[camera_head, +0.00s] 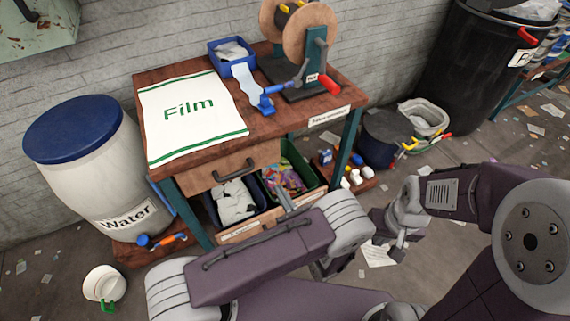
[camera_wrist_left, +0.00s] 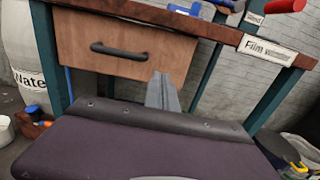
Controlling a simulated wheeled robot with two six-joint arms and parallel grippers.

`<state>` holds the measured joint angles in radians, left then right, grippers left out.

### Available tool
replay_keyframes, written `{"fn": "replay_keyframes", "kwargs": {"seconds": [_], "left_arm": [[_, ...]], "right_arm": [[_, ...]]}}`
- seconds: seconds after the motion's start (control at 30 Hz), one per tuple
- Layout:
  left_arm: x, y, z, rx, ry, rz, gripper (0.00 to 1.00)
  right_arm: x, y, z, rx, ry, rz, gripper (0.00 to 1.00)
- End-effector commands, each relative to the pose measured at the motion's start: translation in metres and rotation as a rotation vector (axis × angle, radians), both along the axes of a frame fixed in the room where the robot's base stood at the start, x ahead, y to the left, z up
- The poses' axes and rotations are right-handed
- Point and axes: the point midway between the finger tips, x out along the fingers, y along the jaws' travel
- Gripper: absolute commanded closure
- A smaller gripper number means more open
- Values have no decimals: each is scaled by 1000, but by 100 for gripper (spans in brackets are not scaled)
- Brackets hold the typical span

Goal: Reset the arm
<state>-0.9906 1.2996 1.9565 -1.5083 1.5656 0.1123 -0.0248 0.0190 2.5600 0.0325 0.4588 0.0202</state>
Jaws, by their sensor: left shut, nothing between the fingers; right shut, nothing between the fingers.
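My left gripper (camera_head: 285,196) is in front of the workbench, its grey fingers together and empty, partly hidden by my purple arm link. In the left wrist view the shut fingers (camera_wrist_left: 162,92) point towards the wooden drawer (camera_wrist_left: 125,48) of the bench. My right gripper (camera_head: 398,252) hangs over the floor to the right of the bench. It is shut and holds nothing. Both arms are bent, and the left arm crosses the lower middle of the head view.
The workbench (camera_head: 262,132) carries a white Film mat (camera_head: 190,118), a blue tray (camera_head: 232,50) and a reel device (camera_head: 300,60). Bins with waste sit below. A Water barrel (camera_head: 90,165) stands left, and a black bin (camera_head: 465,75) right. Scraps litter the floor.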

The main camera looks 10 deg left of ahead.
Motion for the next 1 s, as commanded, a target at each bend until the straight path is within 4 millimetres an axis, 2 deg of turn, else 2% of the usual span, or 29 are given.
{"fn": "replay_keyframes", "kwargs": {"seconds": [0.17,0.27,0.37,0.43,0.47,0.53,0.57,0.6,0.67,0.7,0.77,0.83,0.9,1.0], "left_arm": [[0,1,0,0,0,2,100],[8,17,6,-17,-12,57,100],[31,51,47,-117,-95,196,100],[33,94,84,-186,-165,347,100],[27,116,97,-220,-189,430,100],[0,167,119,-329,-233,653,100],[-18,186,124,-388,-248,758,100],[-45,208,127,-478,-267,899,100],[-84,225,123,-627,-296,1091,100],[-108,228,118,-731,-314,1205,100],[-138,222,108,-893,-349,1356,100],[-161,205,95,-1093,-398,1505,100],[-173,180,83,-1301,-457,1625,100],[-171,140,71,-1572,-533,1736,100]], "right_arm": [[0,0,0,0,0,0,100],[0,0,0,0,0,0,100],[0,0,0,0,0,0,100],[0,0,0,0,0,0,100],[0,0,0,0,0,0,100],[0,0,0,0,0,0,100],[0,0,0,0,0,0,100],[0,0,0,0,0,0,100],[0,0,0,0,0,0,100],[0,0,0,0,0,0,100],[0,0,0,0,0,0,100],[0,0,0,0,0,0,100],[0,0,0,0,0,0,100],[0,0,0,0,0,0,100]]}}
